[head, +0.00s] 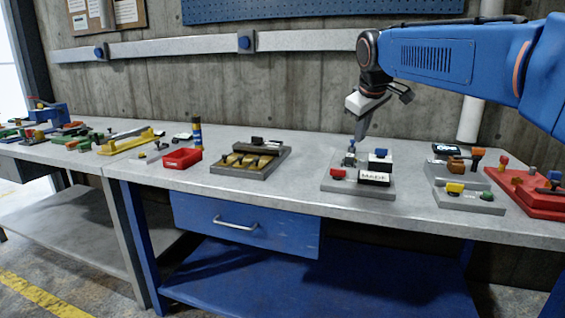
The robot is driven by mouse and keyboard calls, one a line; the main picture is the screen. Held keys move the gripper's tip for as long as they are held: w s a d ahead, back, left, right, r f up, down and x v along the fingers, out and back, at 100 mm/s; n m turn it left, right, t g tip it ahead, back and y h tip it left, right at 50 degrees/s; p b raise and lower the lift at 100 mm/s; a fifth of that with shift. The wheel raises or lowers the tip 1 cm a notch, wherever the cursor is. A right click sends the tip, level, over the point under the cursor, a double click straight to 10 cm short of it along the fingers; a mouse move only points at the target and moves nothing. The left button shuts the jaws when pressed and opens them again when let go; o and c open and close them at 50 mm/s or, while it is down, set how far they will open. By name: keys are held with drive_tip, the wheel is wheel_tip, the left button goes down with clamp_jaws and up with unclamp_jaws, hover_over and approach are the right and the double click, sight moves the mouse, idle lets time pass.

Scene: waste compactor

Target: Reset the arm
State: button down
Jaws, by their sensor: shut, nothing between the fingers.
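My arm (455,65), blue with a dark wrist, reaches in from the right above the workbench. My gripper (357,138) points down and is shut, with nothing seen in it. Its fingertips are just above or at a small upright part on a grey board (330,185). I cannot tell whether they touch. The board also carries a red knob (338,174), a white block with a blue top (380,160) and a white label block (374,179).
The grey workbench (260,195) has a blue drawer (245,224). Left of my gripper are a grey tray with yellow pieces (250,160) and a red bin (182,158). To the right are a grey stepped board (470,200) and a red board (530,195). A concrete wall stands behind.

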drive_tip(key=s+d+f+m, duration=0.2)
drive_tip(key=s+f, duration=0.7)
drive_tip(key=s, duration=0.3)
drive_tip(key=s+d+f+m+g, duration=0.1)
drive_tip(key=s+d+f+m, duration=0.1)
drive_tip(key=s+f, duration=0.8)
drive_tip(key=s+d+f+m, duration=0.3)
drive_tip(key=s+f, duration=0.6)
drive_tip(key=s, duration=0.7)
drive_tip(key=shift+s+f+g+y, duration=0.15)
drive_tip(key=shift+f+g+y, duration=0.15)
drive_tip(key=shift+f+g, duration=0.1)
drive_tip(key=shift+r, duration=0.1)
